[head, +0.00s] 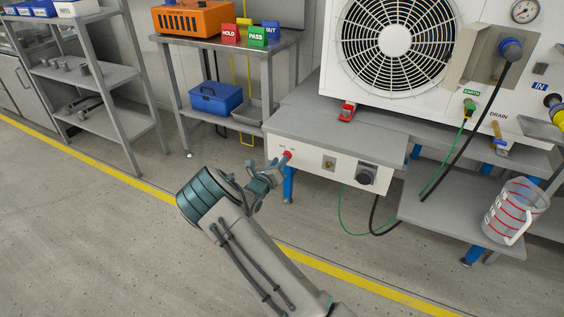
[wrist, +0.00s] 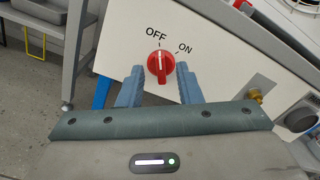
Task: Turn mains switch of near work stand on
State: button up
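The red rotary mains switch (wrist: 161,66) is on the white front panel (wrist: 215,45) of the near work stand. In the wrist view its white mark points up towards the OFF label, with ON to the right. In the head view the switch (head: 287,154) shows as a small red knob at the panel's left end. My gripper (wrist: 161,80) is open, with one blue-grey finger on each side of the knob and a gap visible on both sides. In the head view my gripper (head: 275,168) is just in front of the switch. Whether a fingertip touches the panel cannot be told.
The stand (head: 330,125) carries a large white fan unit (head: 440,75). A green cable and a black cable (head: 376,215) hang below the panel. A measuring jug (head: 514,212) stands on the lower shelf at right. A cart (head: 200,45) stands behind left.

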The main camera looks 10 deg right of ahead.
jog(key=shift+x, duration=1.45)
grip_shut()
jog(key=shift+m, duration=0.4)
jog(key=m, duration=0.3)
jog(key=m+b, duration=0.1)
jog(key=m, duration=0.7)
jog(key=shift+s+d, duration=0.3)
jog(key=shift+d, duration=0.05)
